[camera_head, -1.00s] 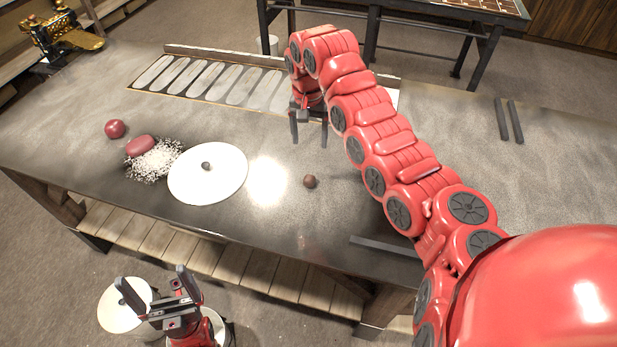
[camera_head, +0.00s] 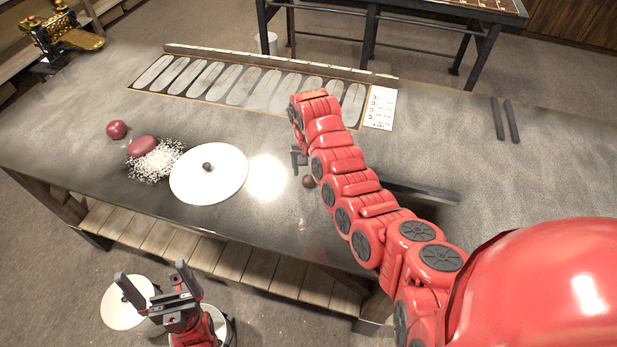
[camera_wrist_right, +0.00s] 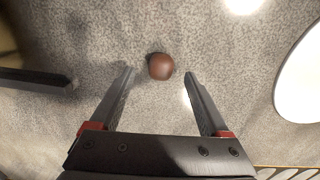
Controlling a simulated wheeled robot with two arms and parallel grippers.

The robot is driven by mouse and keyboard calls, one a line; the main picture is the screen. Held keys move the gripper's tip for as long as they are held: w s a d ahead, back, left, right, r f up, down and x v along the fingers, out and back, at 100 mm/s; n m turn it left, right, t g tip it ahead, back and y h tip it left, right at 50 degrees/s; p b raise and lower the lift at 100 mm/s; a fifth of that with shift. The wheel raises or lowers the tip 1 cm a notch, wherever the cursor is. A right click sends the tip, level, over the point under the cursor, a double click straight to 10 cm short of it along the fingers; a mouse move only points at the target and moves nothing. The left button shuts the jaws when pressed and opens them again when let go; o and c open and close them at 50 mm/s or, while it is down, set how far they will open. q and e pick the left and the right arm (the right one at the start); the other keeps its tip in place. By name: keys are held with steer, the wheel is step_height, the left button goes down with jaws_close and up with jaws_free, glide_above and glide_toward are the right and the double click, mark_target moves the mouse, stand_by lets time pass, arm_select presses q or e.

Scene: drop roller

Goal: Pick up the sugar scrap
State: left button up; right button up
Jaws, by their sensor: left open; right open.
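A small round brown ball (camera_head: 308,181), which looks like the sugar scrap, lies on the dark table. My right gripper (camera_head: 296,163) is low over the table just beside it in the head view. In the right wrist view the ball (camera_wrist_right: 161,66) lies centred between the fingertips and slightly beyond them. The right fingers (camera_wrist_right: 159,76) are open with nothing between them. My left gripper (camera_head: 151,271) is open and empty, in front of the table's near edge at lower left.
A white knobbed disc (camera_head: 222,188), white grains (camera_head: 160,163), a pink oval (camera_head: 142,146) and a red ball (camera_head: 116,129) lie left of the ball. A slotted strip (camera_head: 240,86) runs along the back. A dark bar (camera_head: 425,190) lies to the right.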

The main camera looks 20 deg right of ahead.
mark_target(308, 178)
steer(key=shift+f+p, duration=0.65)
steer(key=shift+f, duration=0.9)
jaws_close()
